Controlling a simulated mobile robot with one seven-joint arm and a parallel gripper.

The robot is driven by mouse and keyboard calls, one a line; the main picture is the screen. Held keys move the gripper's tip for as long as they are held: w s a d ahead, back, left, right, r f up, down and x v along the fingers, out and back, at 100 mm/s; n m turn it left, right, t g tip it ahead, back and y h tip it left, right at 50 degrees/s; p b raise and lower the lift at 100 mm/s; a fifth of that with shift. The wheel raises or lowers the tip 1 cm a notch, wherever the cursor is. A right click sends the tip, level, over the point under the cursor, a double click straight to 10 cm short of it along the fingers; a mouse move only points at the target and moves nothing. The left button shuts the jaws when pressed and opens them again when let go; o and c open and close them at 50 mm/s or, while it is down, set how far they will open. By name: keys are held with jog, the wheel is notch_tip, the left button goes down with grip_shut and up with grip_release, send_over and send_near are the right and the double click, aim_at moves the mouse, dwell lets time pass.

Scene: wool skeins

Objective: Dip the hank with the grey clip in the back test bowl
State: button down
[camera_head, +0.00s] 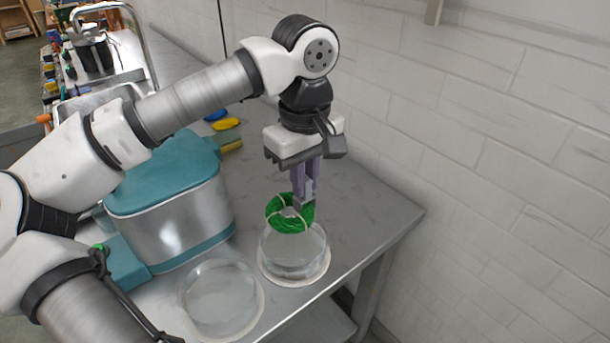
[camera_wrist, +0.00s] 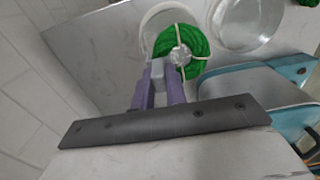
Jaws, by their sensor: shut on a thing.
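My gripper (camera_head: 303,198) is shut on the grey clip at the top of the green hank (camera_head: 290,219). The hank is a ring of green wool with pale ties, and it hangs from the fingers. It shows just beyond the fingertips in the wrist view (camera_wrist: 190,40). The clear back test bowl (camera_head: 293,262) stands directly below, on a pale round mat. The hank's lower edge overlaps the bowl's rim in the head view; I cannot tell whether it touches the liquid. A second clear bowl (camera_head: 219,300) stands nearer, to the left; it also shows in the wrist view (camera_wrist: 245,20).
A teal and silver box (camera_head: 180,215) with a teal lid stands left of the bowls. The grey table (camera_head: 375,205) is bare to the right of the back bowl, up to its corner. A white brick wall (camera_head: 500,130) runs behind. Yellow and blue items lie behind the box.

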jog(key=shift+f+b, duration=3.4)
jog(key=shift+f, duration=1.7)
jog(key=shift+w+a+f+b, duration=0.45)
jog(key=shift+w+b, duration=0.1)
jog(key=shift+r, duration=0.1)
jog(key=shift+s+d+r, duration=0.35)
jog(key=shift+s+d, duration=0.05)
jog(key=shift+s, duration=0.2)
